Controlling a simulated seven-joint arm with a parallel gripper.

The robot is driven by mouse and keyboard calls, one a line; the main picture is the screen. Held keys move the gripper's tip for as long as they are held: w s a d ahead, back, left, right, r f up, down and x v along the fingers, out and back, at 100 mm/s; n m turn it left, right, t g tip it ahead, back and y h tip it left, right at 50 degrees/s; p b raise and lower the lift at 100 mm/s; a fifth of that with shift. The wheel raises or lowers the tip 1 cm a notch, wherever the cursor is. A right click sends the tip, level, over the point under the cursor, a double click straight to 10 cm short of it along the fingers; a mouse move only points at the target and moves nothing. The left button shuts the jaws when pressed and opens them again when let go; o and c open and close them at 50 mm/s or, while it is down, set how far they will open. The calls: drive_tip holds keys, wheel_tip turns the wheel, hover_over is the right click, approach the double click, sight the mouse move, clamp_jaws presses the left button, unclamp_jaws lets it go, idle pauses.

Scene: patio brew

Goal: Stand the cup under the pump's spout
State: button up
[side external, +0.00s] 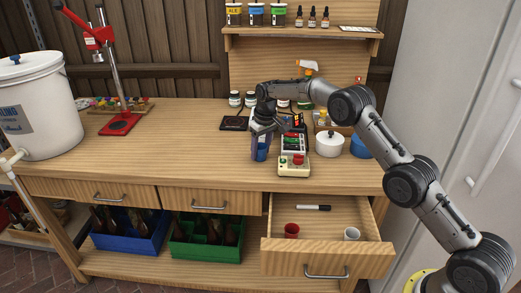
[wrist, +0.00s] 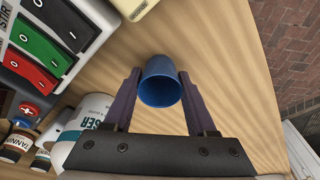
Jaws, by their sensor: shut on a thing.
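My gripper (side external: 263,130) is shut on a blue cup (side external: 260,153) above the middle of the bench. In the wrist view the cup (wrist: 160,72) sits between the two purple fingers (wrist: 158,100), with its open rim and inside facing the camera. In the side view the cup looks roughly upright; I cannot tell if its base touches the bench. A white bottle with a label ending in "SER" (wrist: 86,130) stands left of the fingers in the wrist view. No pump spout is clearly visible; my gripper and arm cover part of that area.
A white lidded pot (side external: 329,144) is further right. An open drawer (side external: 326,250) holds small cups.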

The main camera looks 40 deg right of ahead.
sight(264, 151)
drive_tip(key=o, duration=1.3)
drive_tip(key=shift+f, duration=0.1)
drive_tip(key=r, duration=0.4)
drive_tip(key=s+r, duration=0.1)
drive_tip(key=r, duration=0.3)
drive_tip(key=s+r, duration=0.1)
drive_tip(key=r, duration=0.3)
drive_tip(key=shift+r, duration=0.2)
drive_tip(key=s+a+r+t, duration=0.1)
drive_tip(key=s+a+r, duration=0.1)
drive_tip(key=s+r, duration=0.75)
drive_tip(key=s+a+r+t, duration=0.15)
drive_tip(key=s+r, duration=0.45)
drive_tip(key=s, duration=0.7)
drive_tip(key=shift+t, duration=0.65)
drive_tip(key=s+f, duration=0.3)
drive_tip(key=s, duration=0.5)
drive_tip(key=s+a+f, duration=0.1)
drive_tip(key=s+f, duration=0.1)
drive_tip(key=s, duration=0.6)
drive_tip(key=s+a+f, duration=0.1)
drive_tip(key=s+f, duration=0.2)
drive_tip(key=s, duration=0.4)
drive_tip(key=shift+s+a+f, duration=0.25)
drive_tip(key=shift+s+f, duration=0.1)
drive_tip(key=shift+s, duration=0.05)
